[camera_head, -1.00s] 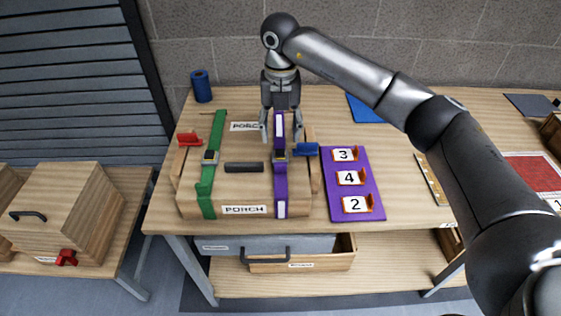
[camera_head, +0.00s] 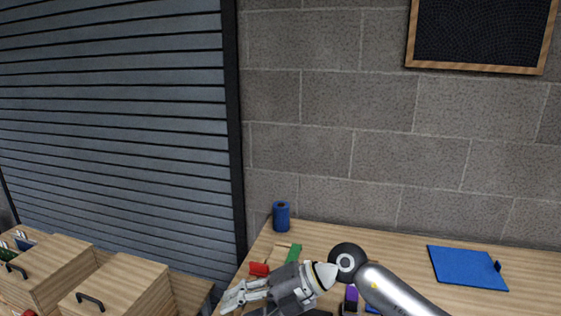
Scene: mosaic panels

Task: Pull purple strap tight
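Only a short piece of the purple strap (camera_head: 351,294) shows at the bottom of the view, just beside my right arm. The wooden case it runs over is mostly hidden below the frame and behind my arm. My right gripper (camera_head: 232,298) points left at the bottom edge, left of the purple strap and apart from it. The finger gap is not clear from this angle. Part of the green strap (camera_head: 294,253) and a red clip (camera_head: 259,269) show just behind the gripper. My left gripper is not in view.
A blue cylinder (camera_head: 281,216) stands at the table's back left. A blue panel (camera_head: 466,268) lies at the right, with bare tabletop between. Wooden boxes with dark handles (camera_head: 90,301) are at lower left. A grey block wall and slatted shutter rise behind.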

